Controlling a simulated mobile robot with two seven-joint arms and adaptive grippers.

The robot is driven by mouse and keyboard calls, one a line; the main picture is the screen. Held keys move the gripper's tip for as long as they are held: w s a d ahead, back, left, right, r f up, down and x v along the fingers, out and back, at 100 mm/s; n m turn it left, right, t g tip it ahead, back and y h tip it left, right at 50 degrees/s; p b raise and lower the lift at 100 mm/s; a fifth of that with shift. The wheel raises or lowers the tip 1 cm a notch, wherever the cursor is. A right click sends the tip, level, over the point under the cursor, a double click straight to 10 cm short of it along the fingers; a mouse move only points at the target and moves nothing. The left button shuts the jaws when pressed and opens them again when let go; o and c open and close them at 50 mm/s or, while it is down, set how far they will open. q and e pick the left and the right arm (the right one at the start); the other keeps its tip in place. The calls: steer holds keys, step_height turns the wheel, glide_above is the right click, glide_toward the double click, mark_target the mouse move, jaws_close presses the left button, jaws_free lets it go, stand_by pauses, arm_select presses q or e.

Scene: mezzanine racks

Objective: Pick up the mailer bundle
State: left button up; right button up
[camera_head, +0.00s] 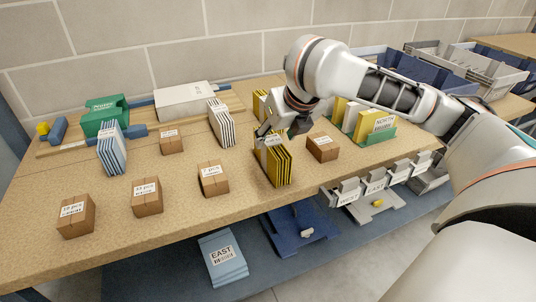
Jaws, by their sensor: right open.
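A yellow mailer bundle (277,168) stands upright on the wooden bench, with a pale label near its top. My right gripper (279,130) is open, fingers down, at the top of this bundle. One finger is by the bundle's upper left; I cannot tell whether it touches. A white striped bundle (221,123) and a blue-and-white bundle (111,150) stand upright further left. Another yellow bundle (260,103) is partly hidden behind my gripper. My left gripper is not in view.
Small labelled cartons stand around the bundles, one (322,147) close to the right and one (213,178) to the left. A green rack (379,137) holds yellow and white mailers marked NORTH. Light-blue EAST mailers (223,260) lie on the lower shelf.

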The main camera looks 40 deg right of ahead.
mark_target(273, 141)
steer(key=b+x, duration=0.3)
steer(key=x, duration=0.1)
steer(key=shift+f, duration=0.45)
steer(key=shift+w+f, duration=0.15)
steer(key=shift+w, duration=0.1)
steer(key=shift+w+d+r, duration=0.1)
steer(key=shift+r, duration=0.2)
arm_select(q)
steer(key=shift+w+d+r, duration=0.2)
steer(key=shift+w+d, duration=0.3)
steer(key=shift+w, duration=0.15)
arm_select(e)
steer(key=c, duration=1.2)
